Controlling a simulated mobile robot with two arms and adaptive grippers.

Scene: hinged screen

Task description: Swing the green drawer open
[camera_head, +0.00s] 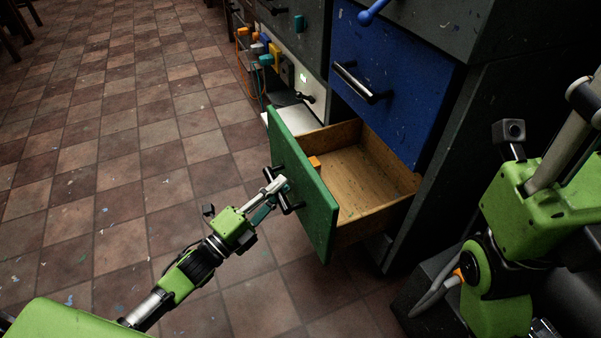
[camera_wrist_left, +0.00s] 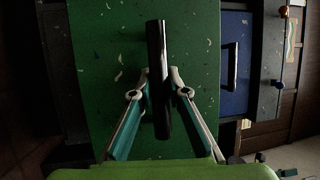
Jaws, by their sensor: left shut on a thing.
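The green drawer (camera_head: 305,187) is pulled out of the dark cabinet, and its wooden inside (camera_head: 363,177) shows. A small orange block (camera_head: 314,162) lies in it, just behind the green front. My left gripper (camera_head: 277,188) is at the drawer's black bar handle. In the left wrist view the two fingers (camera_wrist_left: 160,85) are on either side of the black handle (camera_wrist_left: 156,50), shut on it, with the green front (camera_wrist_left: 100,60) behind. My right arm shows at the right of the head view, but its gripper is out of the picture.
A blue drawer (camera_head: 392,75) with a black handle is shut above the green one. The dark cabinet side (camera_head: 465,130) stands to the right. Plugs and cables (camera_head: 266,50) sit on a panel further left. The tiled floor (camera_head: 130,150) to the left is clear.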

